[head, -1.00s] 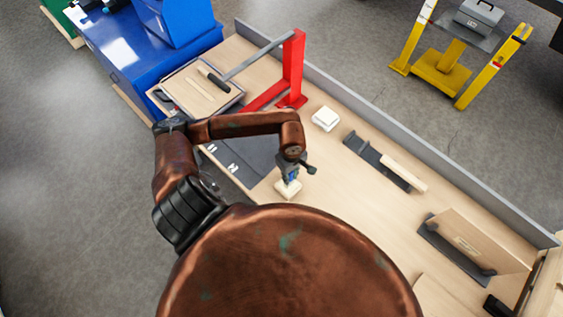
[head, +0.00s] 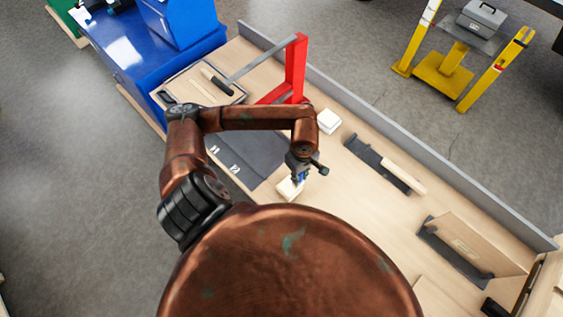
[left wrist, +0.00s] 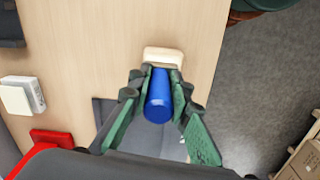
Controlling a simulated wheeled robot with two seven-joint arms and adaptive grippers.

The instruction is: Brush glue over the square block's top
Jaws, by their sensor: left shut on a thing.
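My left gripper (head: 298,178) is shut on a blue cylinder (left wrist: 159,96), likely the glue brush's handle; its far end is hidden. A pale square block (head: 289,189) lies on the bench just below this gripper. In the left wrist view the block (left wrist: 163,54) sits just beyond the blue cylinder, partly covered by it. I cannot tell whether the held tool touches the block. Any glue on the block is too small to make out. My right gripper is not in view.
A dark mat (head: 247,158) lies left of the block. A red stand (head: 296,68), a white box (head: 328,121) and a dark holder with a pale bar (head: 378,160) stand farther back. A tray (head: 234,97) is at the bench's left end. Bare bench lies right of the block.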

